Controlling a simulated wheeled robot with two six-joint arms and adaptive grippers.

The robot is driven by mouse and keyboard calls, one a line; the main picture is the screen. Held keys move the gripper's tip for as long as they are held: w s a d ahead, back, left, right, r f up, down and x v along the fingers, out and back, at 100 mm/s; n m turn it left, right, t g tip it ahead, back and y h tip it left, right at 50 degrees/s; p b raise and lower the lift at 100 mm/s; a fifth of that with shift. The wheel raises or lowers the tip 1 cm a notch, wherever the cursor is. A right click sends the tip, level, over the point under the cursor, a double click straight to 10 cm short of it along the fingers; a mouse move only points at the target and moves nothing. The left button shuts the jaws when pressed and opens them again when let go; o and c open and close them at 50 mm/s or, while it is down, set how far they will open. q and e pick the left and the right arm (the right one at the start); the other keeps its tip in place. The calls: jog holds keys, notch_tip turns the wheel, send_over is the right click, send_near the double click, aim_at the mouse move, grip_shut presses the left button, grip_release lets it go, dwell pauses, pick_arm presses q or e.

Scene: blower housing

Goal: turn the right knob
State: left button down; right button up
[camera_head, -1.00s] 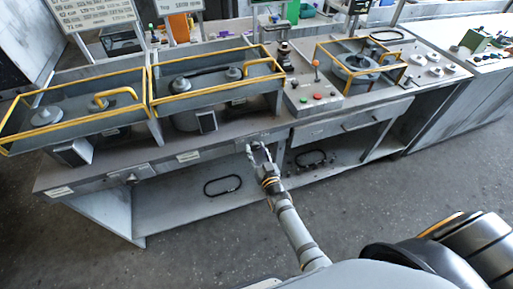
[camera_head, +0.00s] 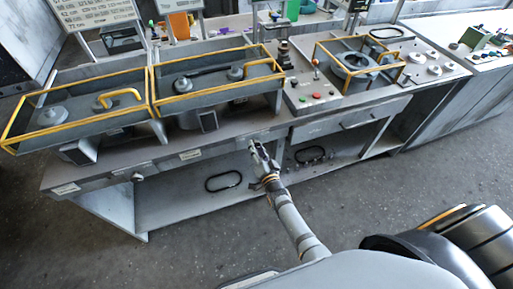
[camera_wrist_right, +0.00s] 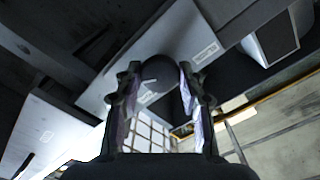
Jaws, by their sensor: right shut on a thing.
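The right knob shows in the right wrist view as a dark round shape (camera_wrist_right: 158,78) with a pale pointer mark, between the two fingers of my right gripper (camera_wrist_right: 158,88). In the head view my right gripper (camera_head: 258,148) is at the front edge of the workbench, shut on this knob and mostly hiding it. A second knob, the left one (camera_head: 137,177), sits on the same front panel further left, with nothing touching it. My left gripper is not in view.
The grey workbench (camera_head: 215,153) carries yellow-railed trays (camera_head: 200,82) and a panel with coloured buttons (camera_head: 317,96). A drawer (camera_head: 345,121) is right of my right gripper. Black oval handles (camera_head: 223,182) show below. The floor in front is clear.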

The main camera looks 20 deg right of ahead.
dwell(0.5)
jog(key=o, duration=1.2)
jog(key=s, duration=1.2)
jog(key=shift+d, duration=0.2)
